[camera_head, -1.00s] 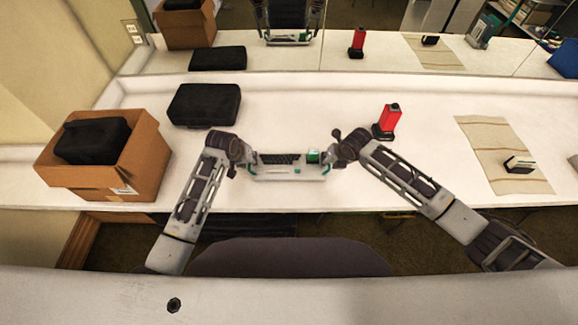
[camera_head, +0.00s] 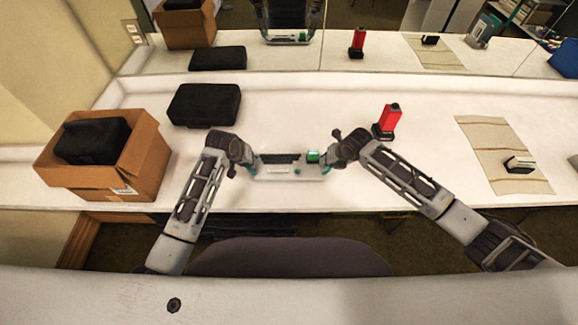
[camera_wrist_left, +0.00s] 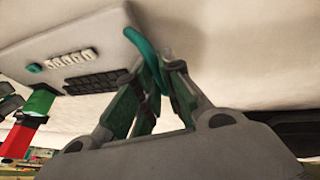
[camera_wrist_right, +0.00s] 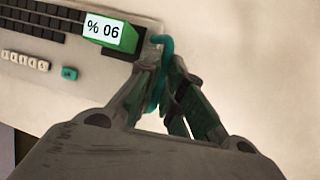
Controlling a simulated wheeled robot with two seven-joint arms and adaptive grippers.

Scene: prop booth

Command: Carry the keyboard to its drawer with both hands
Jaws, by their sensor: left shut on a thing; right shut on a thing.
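The pale keyboard (camera_head: 287,174) with dark keys is level between my two grippers at the counter's front edge; I cannot tell whether it touches the counter. It has a teal loop handle at each end. My left gripper (camera_head: 246,168) is shut on the left handle (camera_wrist_left: 134,50). My right gripper (camera_head: 332,167) is shut on the right handle (camera_wrist_right: 162,42). A green block (camera_wrist_right: 122,38) marked "% 06" sits on the keyboard near its right end. I cannot make out a drawer in any view.
A cardboard box (camera_head: 146,165) holding a black case (camera_head: 92,140) stands at the left. Another black case (camera_head: 204,104) lies behind my left arm. A red device (camera_head: 388,118) stands behind my right arm. A striped cloth (camera_head: 500,150) bears a small black-and-white block (camera_head: 520,164).

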